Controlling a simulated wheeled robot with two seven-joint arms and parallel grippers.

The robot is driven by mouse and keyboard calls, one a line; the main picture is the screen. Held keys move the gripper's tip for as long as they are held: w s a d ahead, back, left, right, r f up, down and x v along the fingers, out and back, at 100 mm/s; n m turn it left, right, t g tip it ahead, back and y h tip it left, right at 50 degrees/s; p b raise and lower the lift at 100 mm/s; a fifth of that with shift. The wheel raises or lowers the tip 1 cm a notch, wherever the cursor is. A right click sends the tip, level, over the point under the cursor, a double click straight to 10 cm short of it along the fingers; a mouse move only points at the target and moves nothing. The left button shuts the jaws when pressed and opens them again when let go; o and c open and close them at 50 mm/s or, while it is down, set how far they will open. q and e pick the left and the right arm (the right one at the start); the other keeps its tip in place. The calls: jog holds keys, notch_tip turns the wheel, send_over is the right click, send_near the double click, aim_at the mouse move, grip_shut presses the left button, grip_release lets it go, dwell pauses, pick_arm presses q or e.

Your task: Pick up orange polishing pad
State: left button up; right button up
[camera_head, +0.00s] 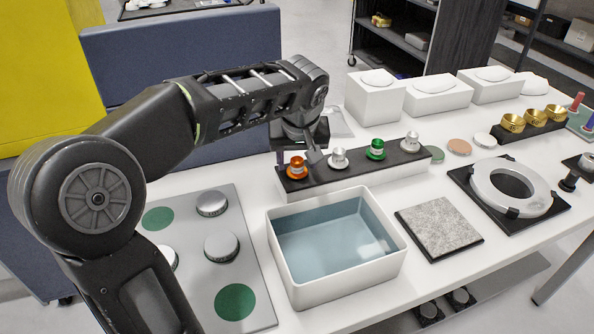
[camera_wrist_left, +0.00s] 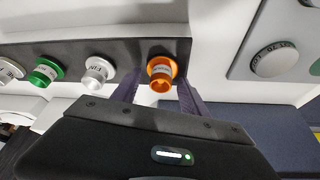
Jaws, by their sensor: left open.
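The orange polishing pad (camera_head: 297,168) stands at the left end of a dark-topped rack (camera_head: 345,165) on the white table. In the left wrist view the orange pad (camera_wrist_left: 161,72) shows between the two fingers, slightly beyond their tips. My left gripper (camera_head: 300,153) is open, close above and behind the orange pad. Its fingers also show in the left wrist view (camera_wrist_left: 158,92), one on each side of the pad, and I see no contact. A silver pad (camera_head: 338,158), a green pad (camera_head: 376,149) and another silver pad (camera_head: 411,142) stand along the same rack. My right gripper is not in view.
A white basin of water (camera_head: 277,245) stands in front of the rack. A grey plate with round knobs (camera_head: 258,290) lies left of it. A stone tile (camera_head: 440,227) and a ring fixture (camera_head: 480,190) lie right. White blocks (camera_head: 375,105) stand behind.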

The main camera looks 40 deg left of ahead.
aim_at(297, 163)
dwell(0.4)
pick_arm(q)
grip_shut()
dwell(0.4)
jog(key=shift+r, duration=0.1)
notch_tip(297, 163, up, 10)
jog(key=shift+p, duration=0.3)
dwell(0.6)
